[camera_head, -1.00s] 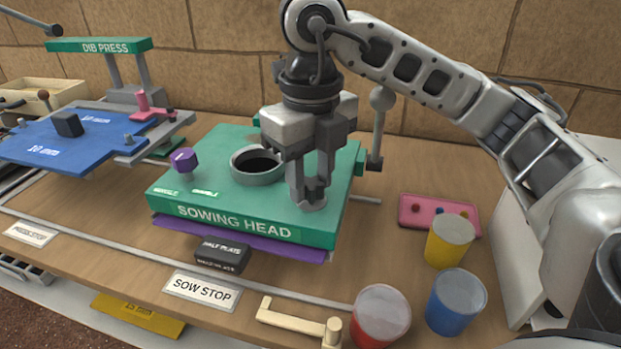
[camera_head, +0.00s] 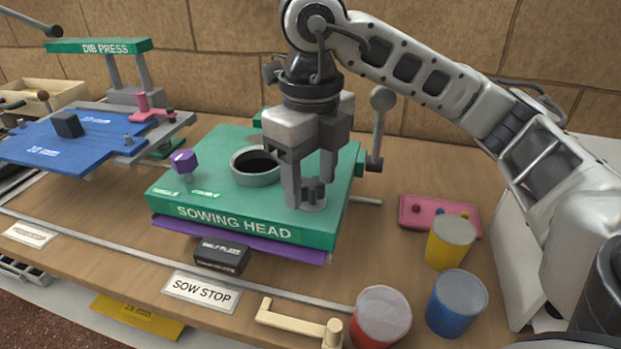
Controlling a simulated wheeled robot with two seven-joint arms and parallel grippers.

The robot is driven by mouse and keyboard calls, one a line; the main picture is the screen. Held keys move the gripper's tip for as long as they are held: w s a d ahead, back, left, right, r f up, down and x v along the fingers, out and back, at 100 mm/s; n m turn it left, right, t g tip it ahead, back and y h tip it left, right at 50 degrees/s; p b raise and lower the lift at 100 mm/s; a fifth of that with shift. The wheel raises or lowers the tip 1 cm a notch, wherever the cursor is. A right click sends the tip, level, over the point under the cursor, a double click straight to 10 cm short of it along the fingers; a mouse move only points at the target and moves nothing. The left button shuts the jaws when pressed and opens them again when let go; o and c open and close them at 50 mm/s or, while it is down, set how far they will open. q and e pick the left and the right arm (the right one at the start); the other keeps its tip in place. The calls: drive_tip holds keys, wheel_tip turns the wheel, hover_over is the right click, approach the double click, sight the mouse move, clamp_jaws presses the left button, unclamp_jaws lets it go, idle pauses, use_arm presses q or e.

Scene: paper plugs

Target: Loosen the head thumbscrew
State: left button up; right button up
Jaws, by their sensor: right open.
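The green sowing head (camera_head: 190,205) lies on the wooden bench, with a round grey-rimmed opening (camera_head: 257,178) in its top. A grey lobed thumbscrew (camera_head: 312,190) stands on a round base near the head's front right. My right gripper (camera_head: 310,178) comes down from above at this thumbscrew. Its fingers are open, one on the left of the screw and one behind to the right; contact cannot be told. A purple knob (camera_head: 184,162) stands on the head's left side. My left gripper is not in view.
Red (camera_head: 380,315), blue (camera_head: 456,302) and yellow (camera_head: 450,242) cups stand at the front right near a pink tray (camera_head: 420,216). A cream handle (camera_head: 300,322) lies at the front edge. The dib press (camera_head: 100,46) and blue plate (camera_head: 60,145) are at the left.

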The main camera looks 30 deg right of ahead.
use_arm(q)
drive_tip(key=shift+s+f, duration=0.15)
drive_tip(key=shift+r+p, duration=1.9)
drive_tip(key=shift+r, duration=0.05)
use_arm(e)
drive_tip(key=shift+r, duration=2.05)
wheel_tip(320, 180, up, 4)
drive_tip(key=p, duration=0.4)
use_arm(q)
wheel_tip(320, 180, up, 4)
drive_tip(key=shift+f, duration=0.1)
use_arm(e)
wheel_tip(320, 180, up, 16)
drive_tip(key=p, duration=0.5)
hover_over(311, 182)
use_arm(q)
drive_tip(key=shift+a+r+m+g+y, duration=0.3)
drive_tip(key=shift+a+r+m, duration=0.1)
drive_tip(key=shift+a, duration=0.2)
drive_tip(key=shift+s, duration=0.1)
use_arm(e)
drive_tip(key=shift+s+f, duration=0.1)
